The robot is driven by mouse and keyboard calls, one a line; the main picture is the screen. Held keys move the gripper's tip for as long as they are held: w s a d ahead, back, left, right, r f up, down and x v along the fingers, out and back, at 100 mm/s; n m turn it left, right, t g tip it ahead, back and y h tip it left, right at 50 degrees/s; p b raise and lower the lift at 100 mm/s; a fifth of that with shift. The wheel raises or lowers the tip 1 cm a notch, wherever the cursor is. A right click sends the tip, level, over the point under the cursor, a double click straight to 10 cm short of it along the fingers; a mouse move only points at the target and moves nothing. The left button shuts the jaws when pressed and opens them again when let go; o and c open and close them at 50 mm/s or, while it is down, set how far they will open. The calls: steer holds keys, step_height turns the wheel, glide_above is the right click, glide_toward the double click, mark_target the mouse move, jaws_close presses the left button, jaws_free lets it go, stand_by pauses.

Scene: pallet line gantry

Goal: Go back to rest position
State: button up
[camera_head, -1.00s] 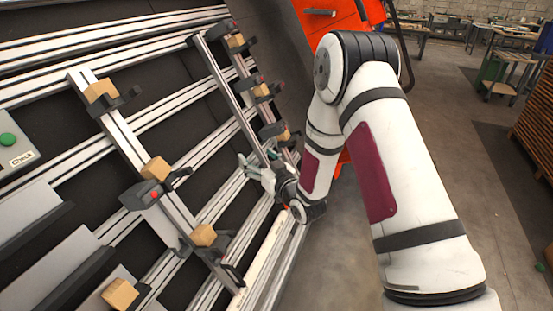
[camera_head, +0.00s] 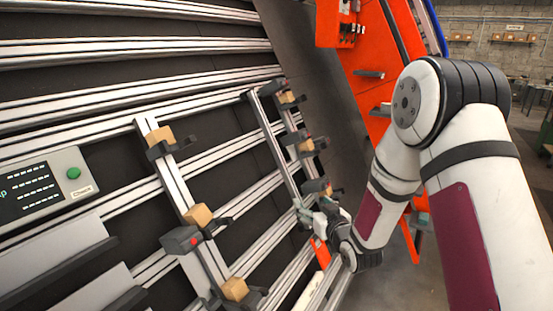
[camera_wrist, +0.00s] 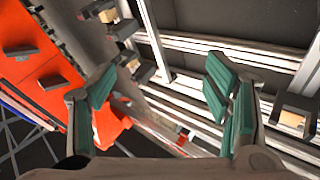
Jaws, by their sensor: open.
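My gripper (camera_head: 312,212) is at the far right end of the gantry rails in the head view, close to the right-hand upright rail (camera_head: 272,140). In the wrist view, my gripper (camera_wrist: 158,100) has its two green-padded fingers wide apart with nothing between them. Aluminium rails lie beyond the fingers. My arm reaches down to it from the right side of the head view. I cannot tell whether the fingers touch the frame.
Wooden blocks sit in clamps on two uprights, such as one block (camera_head: 199,215) on the left upright (camera_head: 180,185). A control box (camera_head: 45,187) with a green button is at the left. An orange structure (camera_head: 365,75) stands behind my arm. Grey floor shows at the right.

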steer(key=s+d+r+m+g+h, duration=0.1)
steer(key=s+d+r+g+h, duration=0.15)
steer(key=s+r, duration=0.45)
steer(key=s+d+r+m+g+h, duration=0.1)
steer(key=s+d+r+g, duration=0.2)
steer(key=s+r, duration=0.5)
steer(key=s+r+m+g, duration=0.1)
steer(key=s+g, duration=0.4)
steer(key=s, duration=2.1)
steer(key=shift+s+r, duration=0.15)
steer(key=shift+r, duration=0.2)
steer(key=shift+h, duration=0.25)
